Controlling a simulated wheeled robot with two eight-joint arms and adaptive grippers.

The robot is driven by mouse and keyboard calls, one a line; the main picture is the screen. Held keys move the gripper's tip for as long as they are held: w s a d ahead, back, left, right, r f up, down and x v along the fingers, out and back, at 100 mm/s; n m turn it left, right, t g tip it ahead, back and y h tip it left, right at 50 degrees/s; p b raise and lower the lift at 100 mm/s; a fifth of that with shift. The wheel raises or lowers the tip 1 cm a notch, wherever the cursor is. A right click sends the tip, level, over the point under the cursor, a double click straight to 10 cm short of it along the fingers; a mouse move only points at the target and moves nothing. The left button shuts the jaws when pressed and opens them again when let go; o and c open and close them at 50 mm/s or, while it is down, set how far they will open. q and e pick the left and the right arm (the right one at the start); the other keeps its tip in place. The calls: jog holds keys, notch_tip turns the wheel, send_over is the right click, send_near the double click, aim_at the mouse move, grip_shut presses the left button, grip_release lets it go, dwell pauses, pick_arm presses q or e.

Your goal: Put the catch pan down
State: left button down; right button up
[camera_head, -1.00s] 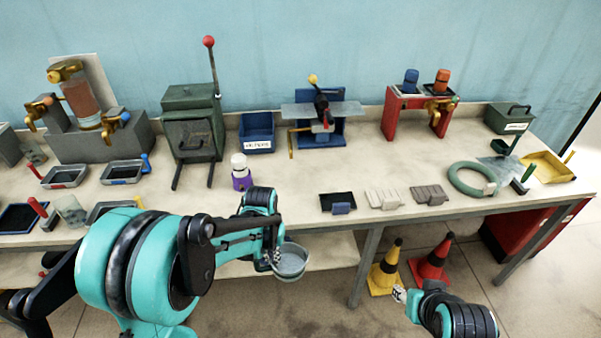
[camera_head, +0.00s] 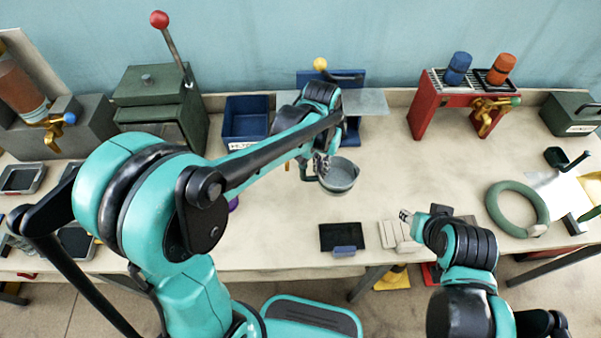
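The catch pan (camera_head: 341,177) is a round grey metal pan. It is level over the table (camera_head: 275,225), in front of the blue press stand. My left gripper (camera_head: 322,168) is at its left rim and appears shut on it, though the arm partly hides the fingers. I cannot tell whether the pan's base touches the table. My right gripper (camera_head: 406,217) is over the grey ribbed blocks near the table's front edge, away from the pan. Its fingers are too small to read.
A black tray (camera_head: 341,237) lies in front of the pan. A red stand (camera_head: 422,118) and a green ring (camera_head: 517,208) are to the right. A blue bin (camera_head: 245,122) and a green box machine (camera_head: 160,105) are behind my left arm. Bare table lies right of the pan.

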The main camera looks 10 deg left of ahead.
pick_arm(q)
jog(key=a+f+b, duration=0.1)
jog(key=a+f, duration=0.1)
jog(key=a, duration=0.1)
jog(key=a+f+b, duration=0.1)
jog(key=a+f, duration=0.1)
jog(key=a, duration=0.2)
jog(key=a+f+b, duration=0.1)
jog(key=a+f, duration=0.1)
jog(key=a, duration=0.1)
jog(key=shift+s+a+f, duration=0.2)
jog(key=shift+s+a, duration=0.1)
jog(key=shift+s, duration=0.05)
jog(key=shift+s+a+f, duration=0.15)
jog(key=shift+a+f, duration=0.1)
jog(key=shift+a, duration=0.2)
jog(key=shift+f+b, duration=1)
jog(key=shift+f, duration=0.9)
jog(key=shift+f, duration=0.2)
jog(key=c, duration=1.7)
grip_release()
jog(key=shift+r, duration=0.1)
